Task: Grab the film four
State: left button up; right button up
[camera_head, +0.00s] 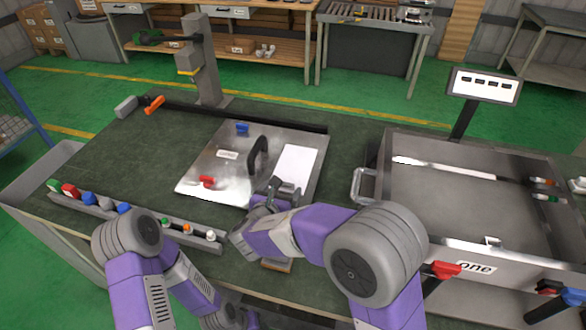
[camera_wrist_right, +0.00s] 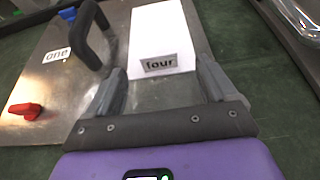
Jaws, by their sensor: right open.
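The film four (camera_head: 297,168) is a white sheet lying on the right part of a shiny metal plate (camera_head: 220,183). In the right wrist view the film (camera_wrist_right: 158,30) shows a grey "four" label at its near end. My right gripper (camera_head: 277,188) is at the near end of the film. In the right wrist view its two fingers (camera_wrist_right: 162,78) are apart, with the near edge of the film just ahead of the gap and nothing between them. My left arm shows at the lower left, but its gripper is not visible.
A black handle (camera_head: 258,155) stands on the plate left of the film, beside a label "one" (camera_wrist_right: 57,55). A red clamp (camera_head: 207,181) and a blue clamp (camera_head: 242,129) are on the plate. A metal box (camera_head: 440,205) with a side handle stands at right.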

aim_at(285, 183)
jog(key=x, duration=0.2)
jog(key=b+x, duration=0.1)
jog(key=x, duration=0.1)
jog(key=shift+s+a+f, duration=0.1)
jog(key=shift+f, duration=0.25)
jog(key=shift+c, duration=0.4)
jog(key=c, duration=1)
jog(key=shift+r, duration=0.1)
jog(key=shift+c, duration=0.2)
